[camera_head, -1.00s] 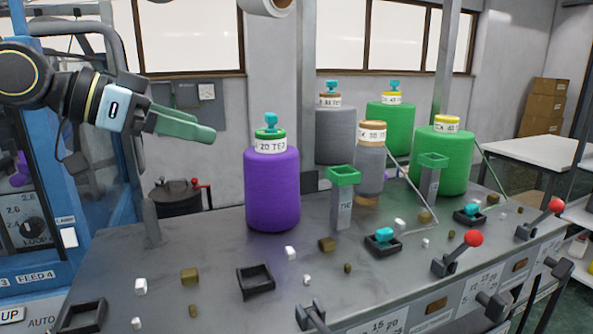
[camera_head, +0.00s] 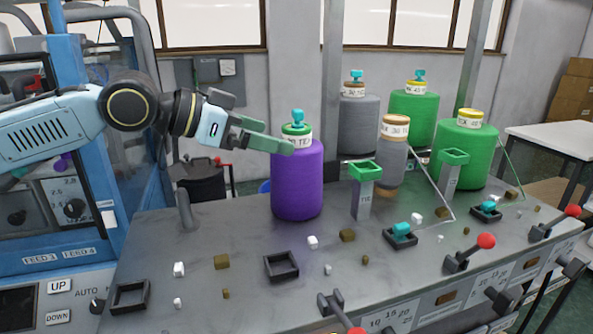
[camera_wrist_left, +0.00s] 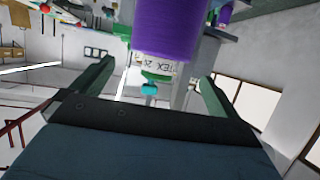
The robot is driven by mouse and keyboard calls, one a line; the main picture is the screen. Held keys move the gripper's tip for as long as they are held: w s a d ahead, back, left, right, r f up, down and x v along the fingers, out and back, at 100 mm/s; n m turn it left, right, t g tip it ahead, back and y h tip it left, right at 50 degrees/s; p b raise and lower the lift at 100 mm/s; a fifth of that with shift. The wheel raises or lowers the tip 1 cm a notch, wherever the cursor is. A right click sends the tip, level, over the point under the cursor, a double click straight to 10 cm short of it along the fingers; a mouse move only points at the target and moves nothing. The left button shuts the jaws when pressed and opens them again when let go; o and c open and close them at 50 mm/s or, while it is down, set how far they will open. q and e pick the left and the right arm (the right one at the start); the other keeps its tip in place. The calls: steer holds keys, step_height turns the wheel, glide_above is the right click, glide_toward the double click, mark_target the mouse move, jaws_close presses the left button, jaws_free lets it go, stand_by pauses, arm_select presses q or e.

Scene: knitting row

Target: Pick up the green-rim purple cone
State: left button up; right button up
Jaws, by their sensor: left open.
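The green-rim purple cone (camera_head: 297,183) stands upright on the grey bench, with a white label, a green rim and a teal knob on top. My left gripper (camera_head: 288,146) is at the cone's upper left, its green fingers level with the label. In the left wrist view the purple cone (camera_wrist_left: 166,30) shows upside down beyond the open fingers (camera_wrist_left: 155,72), with its label and teal knob between them. The fingers are open and hold nothing. Whether a finger touches the cone I cannot tell. My right gripper does not show.
Two grey cones (camera_head: 359,123) (camera_head: 391,165) and two green cones (camera_head: 412,118) (camera_head: 466,155) stand to the right. A post with a green square top (camera_head: 365,171) is right of the purple cone. Small blocks and black square trays (camera_head: 281,265) lie in front.

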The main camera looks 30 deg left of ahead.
mark_target(289, 139)
arm_select(q)
steer(key=shift+p+x, duration=0.85)
steer(key=shift+p, duration=0.05)
steer(key=shift+w+d+f+p, duration=0.1)
steer(key=shift+w+d+p, duration=0.35)
steer(key=shift+w, duration=0.2)
steer(key=shift+x, duration=1)
steer(key=shift+f, duration=0.15)
steer(key=shift+s, duration=0.1)
steer(key=c, duration=1.4)
step_height(289, 139, up, 10)
steer(key=p, duration=0.2)
steer(key=shift+a+p, duration=0.1)
steer(key=shift+p, duration=0.2)
